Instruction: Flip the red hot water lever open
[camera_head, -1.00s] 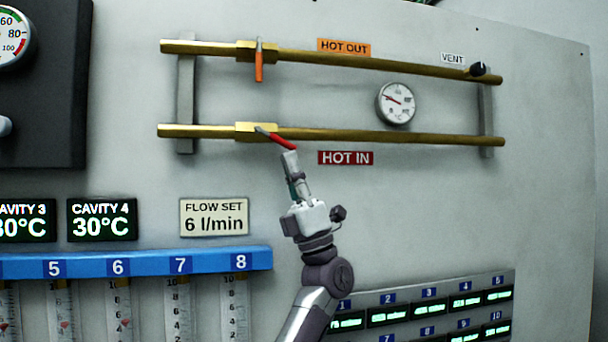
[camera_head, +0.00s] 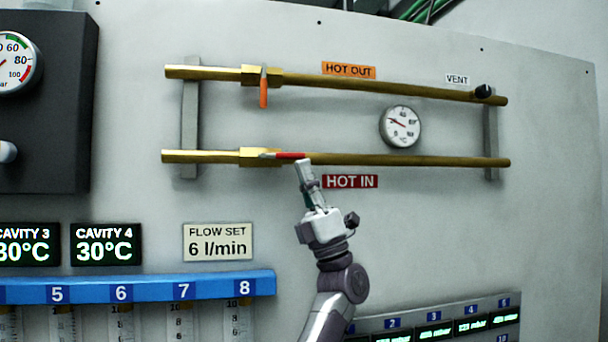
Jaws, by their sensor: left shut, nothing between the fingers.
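The red lever (camera_head: 288,156) sits on the lower brass pipe (camera_head: 400,161), above and left of the red HOT IN label (camera_head: 350,181). It lies nearly level, along the pipe, with its red end pointing right. My left gripper (camera_head: 303,164) is shut and empty, with its fingertips at the red end of the lever, from below. I cannot tell whether they touch it. My right gripper is not in view.
An orange lever (camera_head: 263,92) hangs down from the upper brass pipe (camera_head: 380,86). A round gauge (camera_head: 400,126) sits between the pipes, and a black vent knob (camera_head: 483,91) is at the upper right. A blue numbered rail (camera_head: 140,288) and displays are below.

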